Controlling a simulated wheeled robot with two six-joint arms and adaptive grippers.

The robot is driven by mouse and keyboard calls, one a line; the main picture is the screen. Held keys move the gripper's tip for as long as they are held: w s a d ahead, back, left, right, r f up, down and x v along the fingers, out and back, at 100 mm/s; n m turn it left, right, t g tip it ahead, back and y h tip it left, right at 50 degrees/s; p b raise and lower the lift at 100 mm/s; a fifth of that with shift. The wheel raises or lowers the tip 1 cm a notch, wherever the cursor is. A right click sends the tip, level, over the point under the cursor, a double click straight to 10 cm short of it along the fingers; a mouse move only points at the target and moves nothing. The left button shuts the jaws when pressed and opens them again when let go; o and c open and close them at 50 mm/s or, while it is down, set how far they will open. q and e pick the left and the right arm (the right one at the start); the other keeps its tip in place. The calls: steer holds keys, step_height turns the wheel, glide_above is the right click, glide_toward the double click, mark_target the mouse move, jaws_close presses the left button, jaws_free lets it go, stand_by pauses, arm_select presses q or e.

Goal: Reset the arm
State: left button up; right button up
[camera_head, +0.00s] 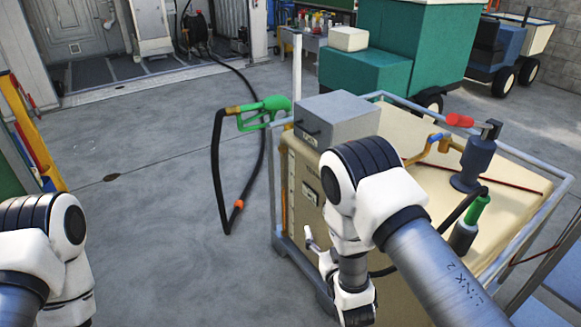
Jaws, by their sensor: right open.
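My right arm reaches in from the lower right in the head view, over the front of a beige tank cart (398,118). Its wrist folds down beside the cart's front panel. My right gripper (313,240) shows only in part, small and partly hidden by the wrist; it is open, and I see nothing held in it. My left arm shows at the lower left edge as white and grey links. Its gripper is out of view.
A green fuel nozzle (263,112) with a black hose (217,175) hangs at the cart's left corner. A grey box (336,117) and a hand pump (474,160) sit on the cart. A green vehicle (400,45) stands behind.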

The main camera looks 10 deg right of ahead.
steer(key=s+d+f+m+g+h, duration=0.1)
steer(key=s+d+f+g, duration=0.5)
steer(key=s+f, duration=0.5)
steer(key=s+f+g, duration=0.2)
steer(key=s+g, duration=0.2)
steer(key=s, duration=0.3)
steer(key=s+f+g, duration=0.3)
steer(key=s+g, duration=0.1)
steer(key=s, duration=0.4)
steer(key=s+f+g+y, duration=0.1)
steer(key=s+f+g, duration=0.2)
steer(key=s, duration=0.4)
steer(key=shift+s+a+n+g, duration=0.3)
steer(key=shift+s+g, duration=0.05)
steer(key=shift+g, duration=0.25)
steer(key=shift+f, duration=0.1)
